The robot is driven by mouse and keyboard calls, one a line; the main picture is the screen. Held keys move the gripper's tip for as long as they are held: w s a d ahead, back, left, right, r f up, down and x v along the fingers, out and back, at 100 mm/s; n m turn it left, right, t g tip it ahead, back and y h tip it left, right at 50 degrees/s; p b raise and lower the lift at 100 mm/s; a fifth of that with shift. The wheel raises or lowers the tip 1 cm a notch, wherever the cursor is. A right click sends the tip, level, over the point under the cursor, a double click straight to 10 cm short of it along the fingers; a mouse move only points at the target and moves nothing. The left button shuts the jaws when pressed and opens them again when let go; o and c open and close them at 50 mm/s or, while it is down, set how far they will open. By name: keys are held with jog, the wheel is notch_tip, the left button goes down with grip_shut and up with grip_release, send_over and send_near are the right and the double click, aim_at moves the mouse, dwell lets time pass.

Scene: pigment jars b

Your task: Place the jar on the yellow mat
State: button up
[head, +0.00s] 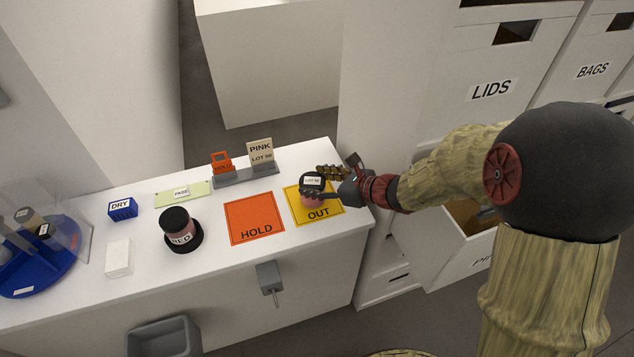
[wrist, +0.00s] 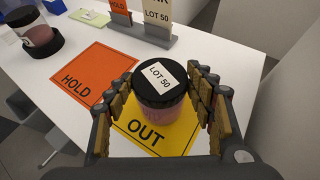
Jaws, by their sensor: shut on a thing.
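A pink jar with a black lid labelled LOT 50 (head: 312,190) is at the yellow OUT mat (head: 330,214), over its back part. In the wrist view the jar (wrist: 158,88) is upright between the fingers and covers part of the mat (wrist: 186,136). My gripper (head: 325,186) is shut on the jar from the right side. I cannot tell whether the jar's base touches the mat, as its lower part is partly hidden.
The orange HOLD mat (head: 255,218) lies bare to the left. A RED jar (head: 178,228) stands on a black base further left. Behind the mats is a grey holder (head: 246,175) with an orange card (head: 222,163) and a PINK LOT 50 card (head: 260,152). The counter's right edge is close.

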jog(key=o, duration=1.3)
jog(key=shift+s+d+r+p, duration=0.1)
jog(key=shift+d+r+p, duration=0.05)
jog(key=shift+r+p, duration=0.2)
jog(key=p+v, duration=0.4)
jog(key=v, duration=0.8)
jog(key=s+a+r+n+g+h, duration=0.1)
jog(key=s+a+r+n+g, duration=0.15)
jog(key=s+n, duration=0.45)
jog(key=s+a+r+n+g+h, duration=0.1)
jog(key=s+r+n+g, duration=0.1)
jog(key=s+r+n, duration=0.35)
jog(key=s+d+r+n+h, duration=0.1)
jog(key=s+d+n+h, duration=0.1)
jog(key=s+d+n, duration=0.1)
jog(key=s+d+r+n+t+h, duration=0.1)
jog(key=s+d+r+n+h, duration=0.1)
jog(key=n, duration=0.4)
jog(key=s+d+r+n+t+h, duration=0.1)
jog(key=s+d+r+n+h, duration=0.1)
jog(key=s+d+n+h, duration=0.1)
jog(key=shift+s+d+n, duration=0.2)
jog(key=shift+d+n, duration=0.2)
jog(key=shift+d, duration=0.3)
jog(key=shift+s+d+n, duration=0.25)
jog(key=shift+d+n, duration=0.1)
jog(key=shift+d, duration=0.3)
